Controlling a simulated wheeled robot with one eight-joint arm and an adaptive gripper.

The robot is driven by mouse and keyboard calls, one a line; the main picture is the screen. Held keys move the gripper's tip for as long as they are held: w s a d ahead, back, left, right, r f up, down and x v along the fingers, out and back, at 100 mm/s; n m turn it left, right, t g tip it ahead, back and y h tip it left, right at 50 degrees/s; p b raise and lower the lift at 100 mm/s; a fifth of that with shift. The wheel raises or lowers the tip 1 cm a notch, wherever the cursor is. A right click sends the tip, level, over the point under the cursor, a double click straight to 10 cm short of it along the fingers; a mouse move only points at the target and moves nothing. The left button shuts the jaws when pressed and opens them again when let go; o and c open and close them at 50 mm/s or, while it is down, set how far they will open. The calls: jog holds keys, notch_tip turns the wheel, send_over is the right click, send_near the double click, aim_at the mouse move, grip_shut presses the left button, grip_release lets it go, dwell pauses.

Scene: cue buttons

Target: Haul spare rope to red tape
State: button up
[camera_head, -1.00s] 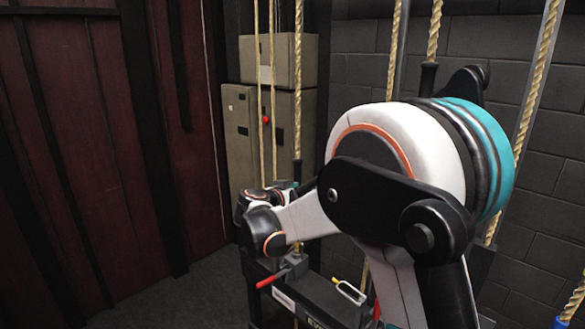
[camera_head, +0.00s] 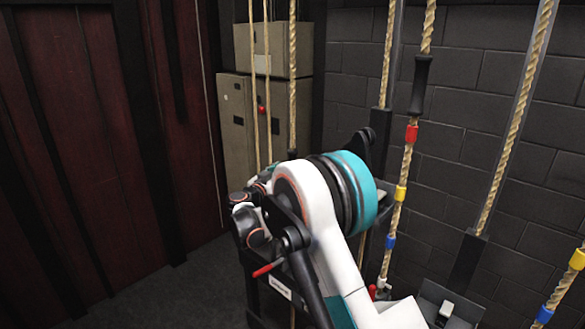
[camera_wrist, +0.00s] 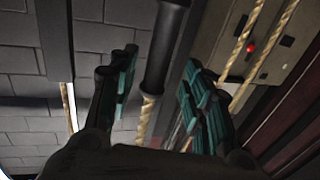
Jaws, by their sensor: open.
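In the head view a rope (camera_head: 428,28) with a black sleeve (camera_head: 420,85) hangs right of centre. Below the sleeve it has red tape (camera_head: 411,133), then yellow tape (camera_head: 400,192) and blue tape (camera_head: 390,241). Another rope (camera_head: 293,80) hangs left of it, its lower part hidden by my arm. In the wrist view my gripper (camera_wrist: 160,72) is open, teal-padded fingers apart, with a black sleeve (camera_wrist: 166,45) and rope showing between them, not visibly gripped. I cannot tell for certain which rope is the spare one.
A beige cabinet (camera_head: 237,125) with a red button stands behind thin ropes. A black rail with a red lever (camera_head: 268,268) is at the bottom centre. Another rope with yellow tape (camera_head: 577,260) is at far right. Open floor lies at lower left.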

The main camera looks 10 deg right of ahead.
jog(key=x, duration=0.6)
jog(key=shift+w+d+b, duration=0.25)
jog(key=shift+b, duration=0.15)
grip_shut()
